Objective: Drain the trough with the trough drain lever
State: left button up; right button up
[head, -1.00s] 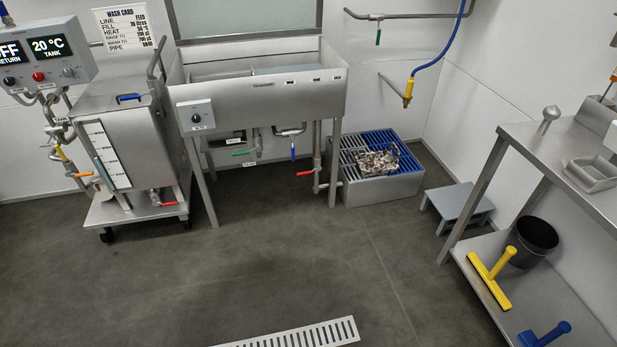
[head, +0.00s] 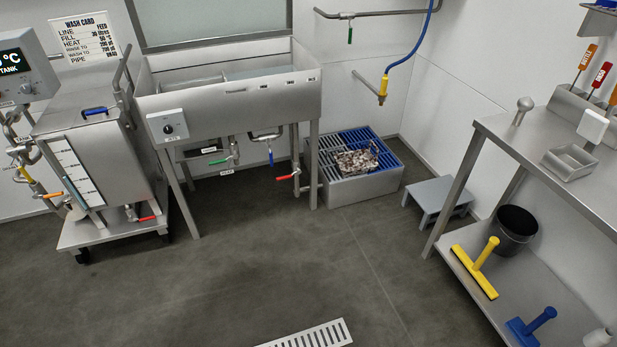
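The steel trough (head: 240,105) stands on legs against the back wall, with several compartments and a small dial box (head: 167,126) on its front left. Under it hang a green lever (head: 222,161), a blue lever (head: 270,157) and a red lever (head: 287,177). The red one sits low on a pipe at the right and points left, roughly level. The blue one points down. A small label (head: 227,171) below the green lever is too small to read surely, so I cannot tell which lever is marked as the drain. Neither gripper is in view.
A wheeled steel tank (head: 95,150) stands left of the trough. A grated floor box (head: 365,187) and a grey step stool (head: 437,198) stand right of it. A steel table (head: 530,145) with a lower shelf runs along the right. The floor in front is clear, with a drain grate (head: 315,335).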

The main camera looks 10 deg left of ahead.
aim_at(298, 171)
jog(key=i+j+z, duration=0.55)
jog(key=j, duration=0.15)
jog(key=j+z, duration=0.25)
jog(key=i+j, duration=0.05)
jog(key=j, duration=0.05)
